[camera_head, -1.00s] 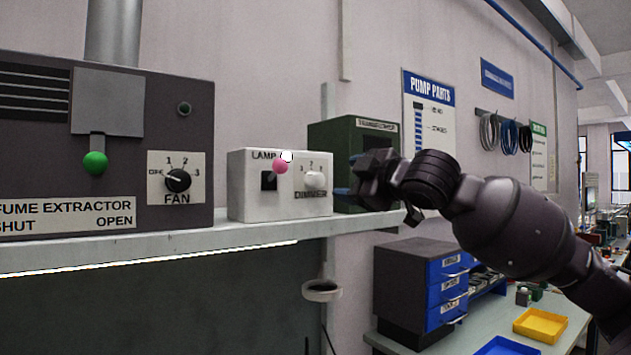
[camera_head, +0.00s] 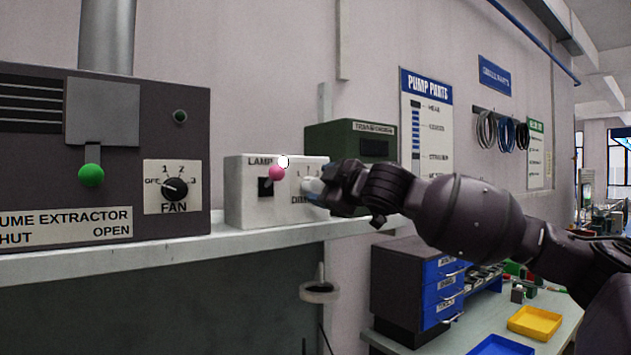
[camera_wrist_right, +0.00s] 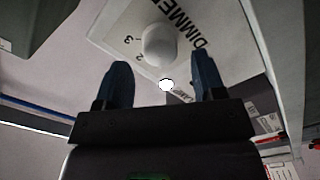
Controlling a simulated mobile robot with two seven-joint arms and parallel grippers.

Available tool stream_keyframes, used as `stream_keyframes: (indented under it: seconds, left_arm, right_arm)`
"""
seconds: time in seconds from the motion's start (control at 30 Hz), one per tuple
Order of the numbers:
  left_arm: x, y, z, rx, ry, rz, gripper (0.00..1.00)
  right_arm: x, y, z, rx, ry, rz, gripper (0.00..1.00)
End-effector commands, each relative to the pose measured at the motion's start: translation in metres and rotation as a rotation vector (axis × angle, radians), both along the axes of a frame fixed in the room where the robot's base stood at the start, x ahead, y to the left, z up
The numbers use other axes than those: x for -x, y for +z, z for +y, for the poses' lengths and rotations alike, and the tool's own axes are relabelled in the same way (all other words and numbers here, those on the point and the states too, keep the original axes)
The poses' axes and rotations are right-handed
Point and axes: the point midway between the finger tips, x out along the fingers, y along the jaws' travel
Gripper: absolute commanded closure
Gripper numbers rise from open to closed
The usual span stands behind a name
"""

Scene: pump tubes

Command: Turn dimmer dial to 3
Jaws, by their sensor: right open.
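The white dimmer dial (camera_head: 312,186) is on the front of the white lamp box (camera_head: 243,208), at its right side. Its scale is partly hidden by my right gripper. My right gripper (camera_head: 330,190) is at the dial, coming from the right. In the right wrist view the round dial (camera_wrist_right: 159,45) lies just beyond and between the two open blue fingertips (camera_wrist_right: 163,75). I cannot tell whether a finger touches it. The numbers 2 and 3 and the word DIMMER show around it. My left gripper is not in view.
A lamp switch with a pink tip (camera_head: 276,173) is just left of the dial. The fume extractor (camera_head: 110,235) with its fan dial (camera_head: 174,188) stands further left. A green box (camera_head: 345,138) is behind my gripper. The shelf (camera_head: 120,254) runs below the boxes.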

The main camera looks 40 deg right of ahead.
Motion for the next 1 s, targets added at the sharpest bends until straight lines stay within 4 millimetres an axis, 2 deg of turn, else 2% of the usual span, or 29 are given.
stream_keyframes:
  seconds: [0.4, 0.83, 1.0]
  left_arm:
    - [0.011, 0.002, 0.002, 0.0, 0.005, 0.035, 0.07]
    - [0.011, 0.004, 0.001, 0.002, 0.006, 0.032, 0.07]
    - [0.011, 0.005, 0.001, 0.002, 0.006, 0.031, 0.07]
  right_arm:
    - [-0.026, 0.001, -0.003, -0.003, 0.002, -0.001, 0.37]
    - [-0.03, -0.001, -0.003, 0.0, 0.001, 0.0, 0.37]
    - [-0.03, -0.001, -0.003, 0.0, 0.001, 0.0, 0.63]
